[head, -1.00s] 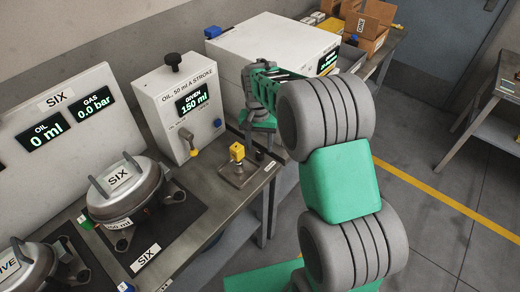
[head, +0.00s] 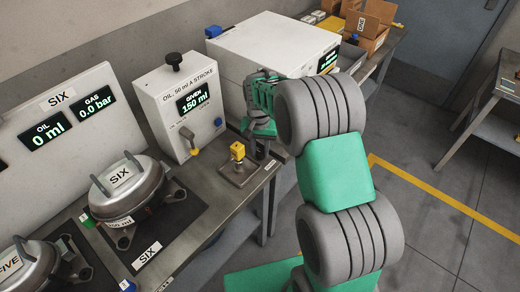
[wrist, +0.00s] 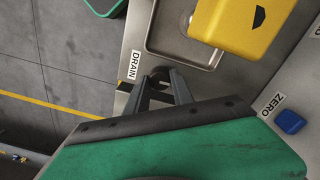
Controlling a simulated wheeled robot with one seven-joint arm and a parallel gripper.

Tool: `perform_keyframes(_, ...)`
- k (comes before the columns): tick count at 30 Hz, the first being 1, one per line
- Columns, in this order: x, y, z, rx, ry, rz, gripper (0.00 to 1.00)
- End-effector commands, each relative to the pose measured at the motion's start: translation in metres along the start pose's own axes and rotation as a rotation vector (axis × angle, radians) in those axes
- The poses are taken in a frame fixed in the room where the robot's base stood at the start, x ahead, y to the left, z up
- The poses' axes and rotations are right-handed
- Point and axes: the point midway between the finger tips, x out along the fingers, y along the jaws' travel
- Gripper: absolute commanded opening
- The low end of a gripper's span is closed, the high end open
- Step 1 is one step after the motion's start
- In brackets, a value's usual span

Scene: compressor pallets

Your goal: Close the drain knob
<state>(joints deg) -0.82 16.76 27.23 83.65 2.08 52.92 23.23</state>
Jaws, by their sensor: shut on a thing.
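The drain knob (wrist: 161,73) is a small dark round knob beside the white DRAIN label (wrist: 135,65) in the wrist view. It sits at the bench edge, next to a shallow metal tray (wrist: 168,52). My gripper (wrist: 160,84) reaches down to it, with its two grey fingers shut on the knob, one on each side. The fingers hide part of the knob, so its turn angle cannot be told. In the head view my gripper (head: 260,146) points down at the bench edge, right of the tray; the knob cannot be made out there.
A yellow block-shaped fitting (head: 238,151) stands on the tray. A blue ZERO button (wrist: 290,121) is nearby. The oil dispenser (head: 165,105) reads 150 ml given; a white machine (head: 255,45) stands behind my gripper. Compressor SIX (head: 130,193) is at left.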

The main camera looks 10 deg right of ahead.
Motion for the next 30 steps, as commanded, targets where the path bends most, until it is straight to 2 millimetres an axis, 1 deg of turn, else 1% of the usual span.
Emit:
perform_keyframes(1, -0.0001, 0.0000, -0.0001, 0.000, 0.000, 0.000, 0.05)
perform_keyframes(3, -0.0002, 0.0000, 0.0000, 0.000, 0.000, 0.000, 0.00)
perform_keyframes(9, 0.0002, -0.0001, -0.0001, 0.003, 0.000, 0.000, 0.00)
perform_keyframes(14, 0.0012, -0.0001, -0.0004, 0.067, -0.001, -0.001, 0.00)
perform_keyframes(20, -0.0001, 0.0000, -0.0001, 0.067, -0.001, 0.000, 0.00)
perform_keyframes(21, -0.0001, 0.0000, -0.0001, 0.067, -0.001, 0.000, 0.32)
perform_keyframes(28, -0.0001, 0.0000, -0.0001, 0.066, -0.001, 0.000, 0.50)
perform_keyframes(30, -0.0001, 0.0000, -0.0001, 0.066, -0.001, 0.000, 0.50)
